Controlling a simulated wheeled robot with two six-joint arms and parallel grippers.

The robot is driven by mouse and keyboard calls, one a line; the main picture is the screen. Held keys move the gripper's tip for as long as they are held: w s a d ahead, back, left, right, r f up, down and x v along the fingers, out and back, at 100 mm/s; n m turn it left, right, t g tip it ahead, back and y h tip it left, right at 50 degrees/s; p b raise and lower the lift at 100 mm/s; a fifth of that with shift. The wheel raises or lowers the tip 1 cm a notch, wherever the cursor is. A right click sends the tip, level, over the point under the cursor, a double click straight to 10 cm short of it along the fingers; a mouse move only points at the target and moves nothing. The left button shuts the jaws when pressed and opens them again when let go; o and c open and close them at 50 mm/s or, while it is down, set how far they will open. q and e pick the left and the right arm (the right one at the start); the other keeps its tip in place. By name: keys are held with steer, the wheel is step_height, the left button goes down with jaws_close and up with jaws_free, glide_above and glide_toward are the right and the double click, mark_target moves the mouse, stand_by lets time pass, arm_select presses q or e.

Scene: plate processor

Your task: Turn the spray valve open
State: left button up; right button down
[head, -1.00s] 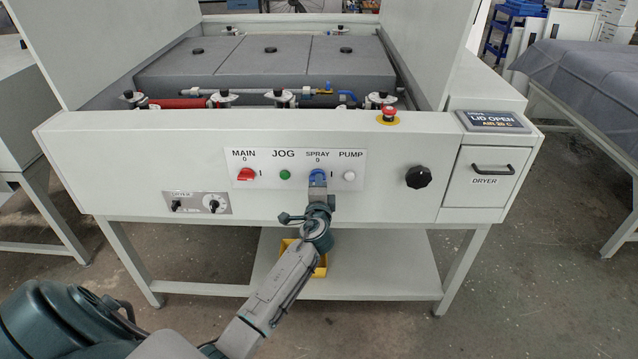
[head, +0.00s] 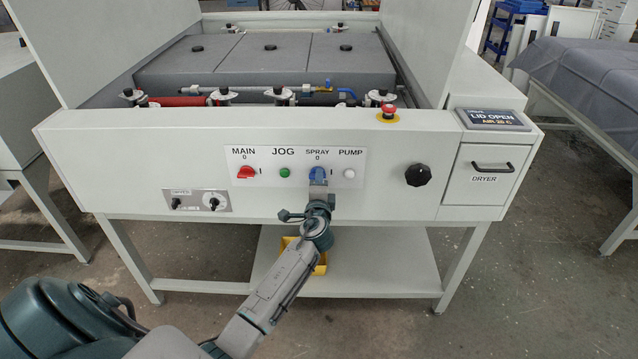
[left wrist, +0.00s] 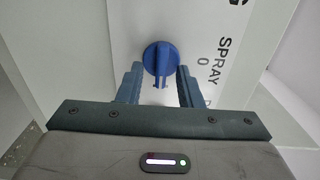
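The blue spray valve knob (head: 318,173) is on the white control panel under the SPRAY label. In the left wrist view the knob (left wrist: 160,58) shows as a round disc. Its raised ridge runs up and down that picture, across from the "0" mark beside it. My left gripper (head: 318,188) is just in front of and below the knob in the head view. In the left wrist view its two fingers (left wrist: 158,88) are spread, with a gap on both sides of the knob and nothing held. My right gripper is in neither view.
The red MAIN knob (head: 246,173), green JOG button (head: 285,173) and white PUMP button (head: 349,174) share the panel. A black knob (head: 418,175) and dryer drawer (head: 484,175) are to the right. A yellow bin (head: 320,268) sits on the lower shelf.

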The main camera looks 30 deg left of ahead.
arm_select(q)
steer(key=shift+s, duration=0.1)
steer(key=b+v, duration=0.2)
steer(key=v, duration=0.8)
steer(key=shift+s, duration=0.3)
steer(key=shift+d, duration=0.15)
